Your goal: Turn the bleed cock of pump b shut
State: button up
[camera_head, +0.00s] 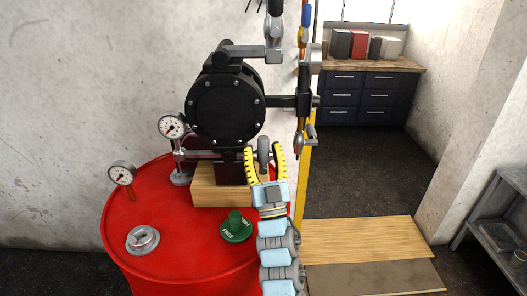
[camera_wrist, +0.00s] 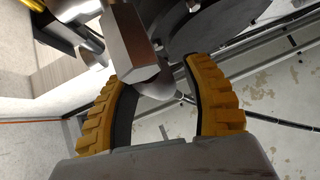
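A black round pump (camera_head: 225,107) stands on a wooden block on the red drum; I can read no label marking it as pump b. My gripper (camera_head: 263,148), with yellow ribbed fingers, is raised just right of the pump's base, fingers apart. A grey rounded part (camera_head: 263,152) shows between the fingers. In the wrist view, a grey metal lever (camera_wrist: 133,48) with a rounded end reaches between the open fingertips (camera_wrist: 155,72). It lies nearer the left finger, with a gap to the right one; contact is unclear. I cannot tell for certain whether it is the bleed cock.
The red drum (camera_head: 175,235) carries two gauges (camera_head: 171,125) (camera_head: 122,174), a metal cap (camera_head: 142,240) and a green cap (camera_head: 236,228). A vertical pipe with a small lever (camera_head: 309,133) stands right of the pump.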

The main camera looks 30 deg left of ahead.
aim_at(264, 159)
jog(key=shift+d+f, duration=0.1)
dwell(0.3)
jog(key=shift+v, duration=3.75)
